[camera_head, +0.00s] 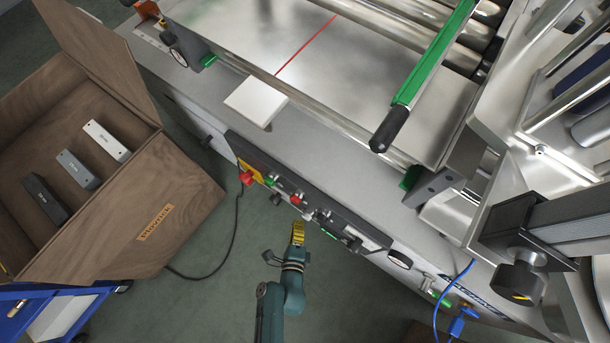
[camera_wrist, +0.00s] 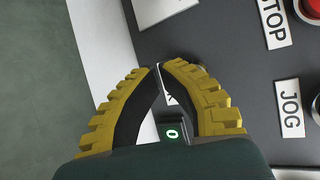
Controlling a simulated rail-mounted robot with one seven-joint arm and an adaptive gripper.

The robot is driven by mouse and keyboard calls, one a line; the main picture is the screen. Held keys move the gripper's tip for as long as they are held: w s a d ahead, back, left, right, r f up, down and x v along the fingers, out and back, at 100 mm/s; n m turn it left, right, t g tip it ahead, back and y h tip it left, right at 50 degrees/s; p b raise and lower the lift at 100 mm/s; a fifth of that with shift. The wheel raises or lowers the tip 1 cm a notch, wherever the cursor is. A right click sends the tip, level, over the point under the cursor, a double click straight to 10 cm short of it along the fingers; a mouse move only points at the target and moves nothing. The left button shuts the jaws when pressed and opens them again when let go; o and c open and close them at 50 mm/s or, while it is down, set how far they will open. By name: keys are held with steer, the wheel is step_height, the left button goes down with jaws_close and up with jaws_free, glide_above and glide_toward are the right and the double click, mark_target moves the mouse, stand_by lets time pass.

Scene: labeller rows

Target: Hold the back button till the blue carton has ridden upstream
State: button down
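My gripper (camera_head: 297,228) has yellow fingers and is at the front edge of the dark control panel (camera_head: 320,205) in the head view. In the wrist view its fingertips (camera_wrist: 161,68) are drawn together with only a narrow gap, and nothing is held. A white label (camera_wrist: 169,87) shows between the fingers, with only what looks like a K readable. The back button cannot be made out; the fingers cover part of the panel there. I cannot tell whether they touch a button. No blue carton is recognisable in either view.
A steel conveyor plate with a red line (camera_head: 305,48) lies behind the panel. A wooden box (camera_head: 150,215) stands left; a blue cable (camera_head: 438,300) hangs right.

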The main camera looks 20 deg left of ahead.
steer(key=s+p, duration=0.1)
steer(key=s, duration=0.1)
steer(key=s+a+p, duration=0.1)
steer(key=s, duration=0.2)
steer(key=shift+p, duration=0.35)
